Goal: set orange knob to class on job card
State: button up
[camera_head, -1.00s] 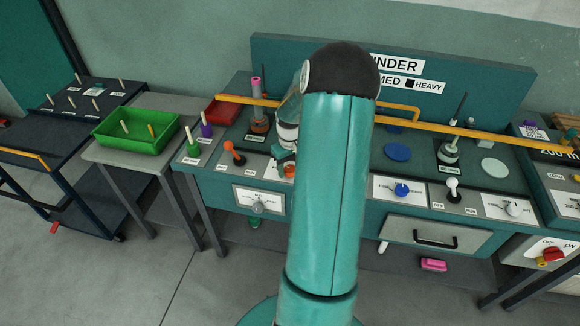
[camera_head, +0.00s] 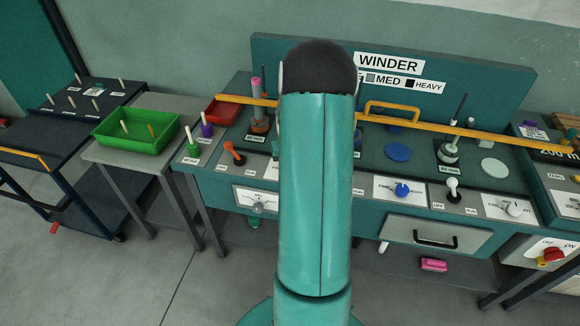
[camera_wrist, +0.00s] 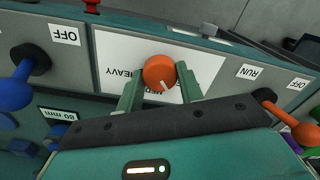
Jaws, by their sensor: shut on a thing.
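In the wrist view the orange knob (camera_wrist: 157,70) sits on a white label plate (camera_wrist: 118,58) on the panel front. My gripper (camera_wrist: 160,82) is shut on it, with one green finger on each side. The knob's white pointer line points toward my gripper, low in the picture. HEAVY reads on the plate left of the knob; a word below the knob, seemingly MED, is partly covered, and other wording is hidden. In the head view my arm hides the knob and my gripper. I cannot make out a job card with a readable class.
The WINDER sign (camera_head: 388,64) with MED and HEAVY swatches stands behind the bench. An orange lever (camera_wrist: 290,122) and a blue lever (camera_wrist: 15,88) flank the knob. A yellow rail (camera_head: 440,128) crosses the bench. A green tray (camera_head: 136,140) lies left.

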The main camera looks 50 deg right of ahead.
jog(key=m, duration=0.3)
jog(key=shift+m, duration=2.3)
jog(key=o, duration=1)
jog(key=shift+r, duration=0.1)
notch_tip(320, 180, up, 14)
jog(key=shift+f, duration=0.2)
